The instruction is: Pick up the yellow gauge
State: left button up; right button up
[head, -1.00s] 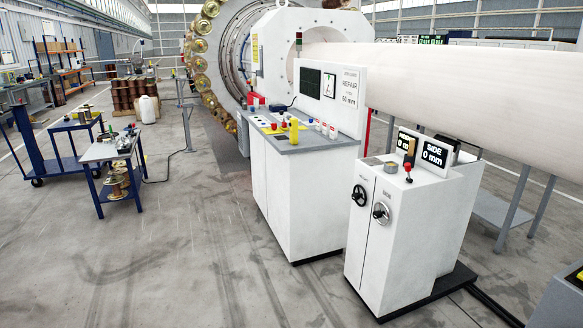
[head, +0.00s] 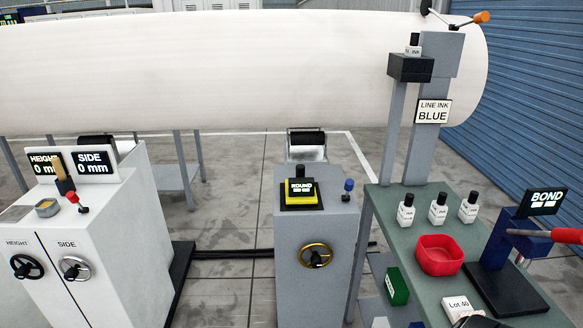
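A yellow block-like gauge (head: 302,205) with a black top part and a small display reading ROUND sits on a black pad on top of a grey pedestal (head: 288,240), near the middle of the head view. Its underside is hidden. Neither my left nor my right gripper shows in the view.
The pedestal carries a blue-knobbed lever (head: 347,188) and a brass handwheel (head: 316,255). A white cabinet (head: 110,215) stands left. At right, a green-topped bench (head: 405,240) holds ink bottles, a red bowl (head: 440,254) and a press (head: 500,285). A large white cylinder (head: 230,70) spans behind.

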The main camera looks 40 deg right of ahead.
aim_at(300, 191)
jog(key=i+z, duration=0.15)
jog(key=z, duration=0.3)
jog(key=i+j+z, duration=0.15)
jog(key=z, duration=0.35)
jog(key=i+j+z, duration=0.15)
jog(key=z, duration=0.3)
jog(key=j+z, duration=0.25)
jog(key=z, duration=0.2)
jog(key=i, duration=0.05)
